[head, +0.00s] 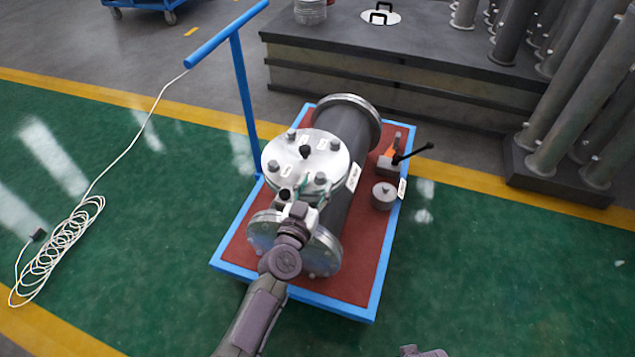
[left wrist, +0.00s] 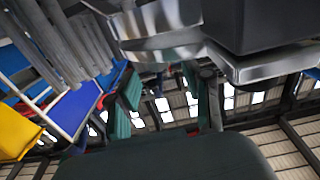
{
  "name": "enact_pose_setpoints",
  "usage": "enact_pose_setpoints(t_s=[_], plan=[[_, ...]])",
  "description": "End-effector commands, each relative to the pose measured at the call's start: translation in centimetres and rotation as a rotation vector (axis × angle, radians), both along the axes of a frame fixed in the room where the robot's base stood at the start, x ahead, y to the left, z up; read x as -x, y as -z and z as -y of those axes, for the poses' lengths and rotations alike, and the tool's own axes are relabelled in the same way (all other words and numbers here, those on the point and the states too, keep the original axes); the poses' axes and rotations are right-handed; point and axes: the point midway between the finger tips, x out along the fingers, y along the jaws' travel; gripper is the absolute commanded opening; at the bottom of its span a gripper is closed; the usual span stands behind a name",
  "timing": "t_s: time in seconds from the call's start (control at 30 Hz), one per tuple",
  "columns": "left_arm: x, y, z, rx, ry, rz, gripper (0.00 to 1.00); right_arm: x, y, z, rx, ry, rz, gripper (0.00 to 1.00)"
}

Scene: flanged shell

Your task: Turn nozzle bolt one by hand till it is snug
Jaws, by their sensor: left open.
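The flanged shell (head: 345,205) is a dark grey cylinder lying on a cart. Small white tags stand by the bolts; I cannot read which is bolt one. My left gripper (head: 300,192) is open at the near edge of the cover, close to the near bolts (head: 320,178). It partly hides that edge, and I cannot tell whether it touches a bolt. In the left wrist view, shiny metal edges (left wrist: 165,40) fill the top.
The blue-framed cart (head: 350,308) has a red mat and a tall blue handle. A grey round part (head: 383,196) and a black-handled tool (head: 400,159) lie right of the shell. Coiled white cable (head: 60,240) lies on the green floor. Dark blocks and grey pipes stand behind.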

Motion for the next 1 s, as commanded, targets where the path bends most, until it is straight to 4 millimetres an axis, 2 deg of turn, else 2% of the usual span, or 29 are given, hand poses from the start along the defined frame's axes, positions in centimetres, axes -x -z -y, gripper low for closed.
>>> enact_pose_setpoints(t_s=[0.2, 0.5, 0.8, 1.0], plan=[[-1.6, 0.0, 0.6, 0.000, 0.001, -0.001, 0.50, -0.5, -1.0, 0.0, -0.001, 0.001, 0.007, 0.40], [-1.7, 0.0, 0.6, 0.000, 0.000, -0.001, 0.48, -0.6, -1.1, 0.0, -0.001, 0.001, 0.008, 0.40], [-1.7, 0.0, 0.6, 0.000, 0.000, -0.001, 0.00, -0.6, -1.1, -0.1, -0.001, 0.001, 0.009, 0.40], [-1.8, 0.1, 0.5, -0.002, 0.011, 0.002, 0.00, -0.5, -0.9, 0.0, 0.000, 0.001, 0.005, 0.40]])
